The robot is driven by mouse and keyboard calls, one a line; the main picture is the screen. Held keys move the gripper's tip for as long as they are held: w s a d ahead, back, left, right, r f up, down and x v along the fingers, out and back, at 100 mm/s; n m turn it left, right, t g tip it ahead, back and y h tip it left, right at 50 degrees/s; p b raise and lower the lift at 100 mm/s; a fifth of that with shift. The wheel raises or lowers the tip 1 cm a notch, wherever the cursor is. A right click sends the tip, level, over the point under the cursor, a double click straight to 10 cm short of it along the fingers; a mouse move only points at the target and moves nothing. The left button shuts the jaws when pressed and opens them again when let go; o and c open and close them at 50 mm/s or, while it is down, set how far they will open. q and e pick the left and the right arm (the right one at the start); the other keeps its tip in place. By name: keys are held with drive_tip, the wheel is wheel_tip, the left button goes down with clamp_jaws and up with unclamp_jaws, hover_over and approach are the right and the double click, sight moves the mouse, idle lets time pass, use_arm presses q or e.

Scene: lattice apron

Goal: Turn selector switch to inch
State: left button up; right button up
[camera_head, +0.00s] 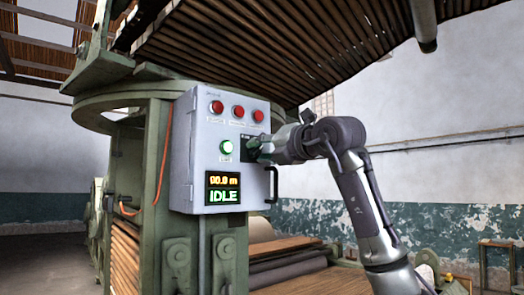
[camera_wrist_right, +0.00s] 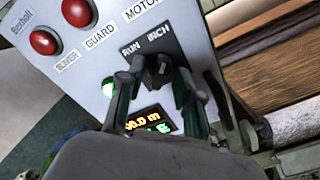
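The selector switch (camera_wrist_right: 158,72) is a black knob on a dark plate marked RUN at left and INCH at right. It sits on the grey control box (camera_head: 182,165). I cannot make out clearly which mark the knob points to. My right gripper (camera_wrist_right: 158,84) has its two dark fingers spread, one on each side of the knob; I cannot tell whether they touch it. In the head view my right gripper (camera_head: 256,147) reaches the box from the right and mostly hides the switch. My left gripper is not in view.
The box carries red lamps or buttons (camera_head: 238,111), a green lit button (camera_head: 226,147) and a display (camera_head: 222,188) reading IDLE. A black handle (camera_head: 272,184) sticks out at its right edge. A slatted lattice (camera_head: 270,45) hangs above my right arm.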

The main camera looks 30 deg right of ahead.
drive_tip(key=shift+s, duration=0.15)
drive_tip(key=s+d, duration=0.1)
drive_tip(key=s, duration=1)
drive_tip(key=shift+s, duration=0.35)
